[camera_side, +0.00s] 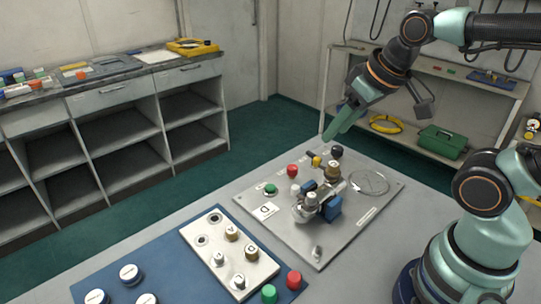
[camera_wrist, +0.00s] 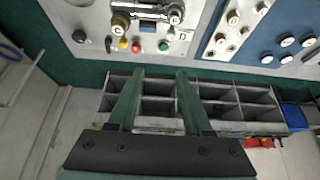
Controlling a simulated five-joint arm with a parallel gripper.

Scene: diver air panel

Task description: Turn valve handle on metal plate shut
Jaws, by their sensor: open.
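The metal plate (camera_side: 290,240) lies on the bench and carries a brass and silver valve assembly (camera_side: 312,200) near its middle. Blue parts (camera_side: 334,208) sit on the assembly; I cannot tell clearly which part is the handle or how far it is turned. In the wrist view the plate (camera_wrist: 100,50) is at the top, with the brass fitting (camera_wrist: 120,22) and silver fitting (camera_wrist: 175,15) partly cut off. My gripper (camera_side: 328,138) is open and empty, above and beyond the plate's far edge, apart from the valve. Its two green fingers (camera_wrist: 156,72) show spread in the wrist view.
A blue panel (camera_side: 155,265) with several knobs lies nearer. Shelves (camera_side: 120,130) stand beyond; the air above the plate is clear.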

